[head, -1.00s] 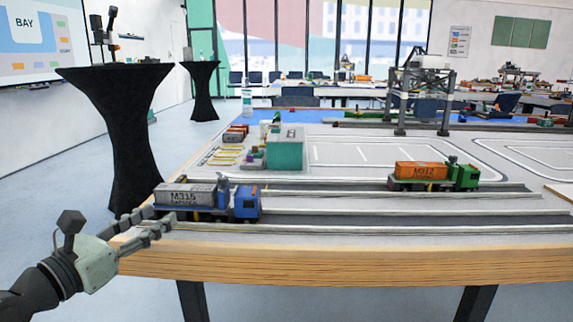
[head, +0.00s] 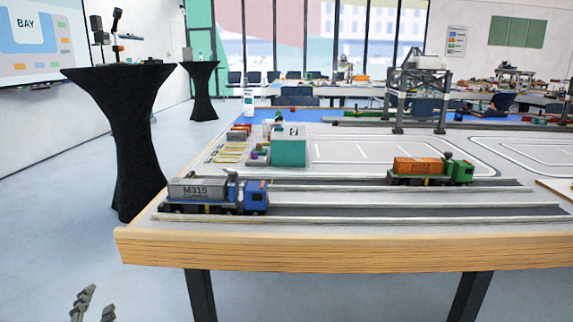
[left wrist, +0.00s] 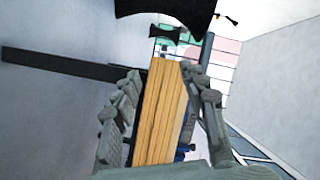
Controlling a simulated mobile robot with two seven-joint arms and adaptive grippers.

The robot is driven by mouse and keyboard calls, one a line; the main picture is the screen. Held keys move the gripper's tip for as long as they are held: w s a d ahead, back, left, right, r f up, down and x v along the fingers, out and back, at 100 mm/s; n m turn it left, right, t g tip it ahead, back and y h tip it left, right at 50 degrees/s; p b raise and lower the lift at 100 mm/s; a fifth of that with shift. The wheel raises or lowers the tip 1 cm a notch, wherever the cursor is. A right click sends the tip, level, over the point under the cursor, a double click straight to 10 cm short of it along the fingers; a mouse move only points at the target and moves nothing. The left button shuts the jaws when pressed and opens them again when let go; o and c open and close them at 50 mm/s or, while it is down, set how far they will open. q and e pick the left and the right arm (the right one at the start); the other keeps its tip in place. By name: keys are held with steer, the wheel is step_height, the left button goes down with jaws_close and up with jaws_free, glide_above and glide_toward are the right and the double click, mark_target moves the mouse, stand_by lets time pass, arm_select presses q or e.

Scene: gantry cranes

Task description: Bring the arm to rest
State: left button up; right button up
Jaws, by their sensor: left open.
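My left gripper (head: 94,305) shows at the bottom left of the head view, low and in front of the table's left corner. Only its fingertips show there; the rest of the arm is out of the picture. In the left wrist view its two fingers (left wrist: 162,105) are spread apart with nothing held between them. The wooden table edge (left wrist: 158,115) shows beyond and between the fingers, apart from them as far as I can tell. My right gripper is in neither view.
The table (head: 330,250) carries a blue truck with a grey M315 container (head: 200,190), a green truck with an orange container (head: 418,166) and a gantry crane (head: 418,85). A black-draped standing table (head: 118,140) is at the left. The floor (head: 60,230) at the front left is clear.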

arm_select(q)
steer(key=s+d+f+n+g+h, duration=0.1)
steer(key=s+f+n+g, duration=0.3)
steer(key=f, duration=0.5)
steer(key=s+d+f+n+g+h, duration=0.1)
steer(key=s+d+f+n+g, duration=0.15)
steer(key=s+f, duration=0.5)
steer(key=s+d+f+n+g+h, duration=0.1)
steer(key=s+d+f+g+h, duration=0.2)
steer(key=s+d+f+g, duration=0.3)
steer(key=s+d+f, duration=0.1)
steer(key=s+f, duration=0.2)
steer(key=f, duration=0.1)
steer(key=shift+s+f, duration=0.3)
steer(key=shift+f, duration=0.1)
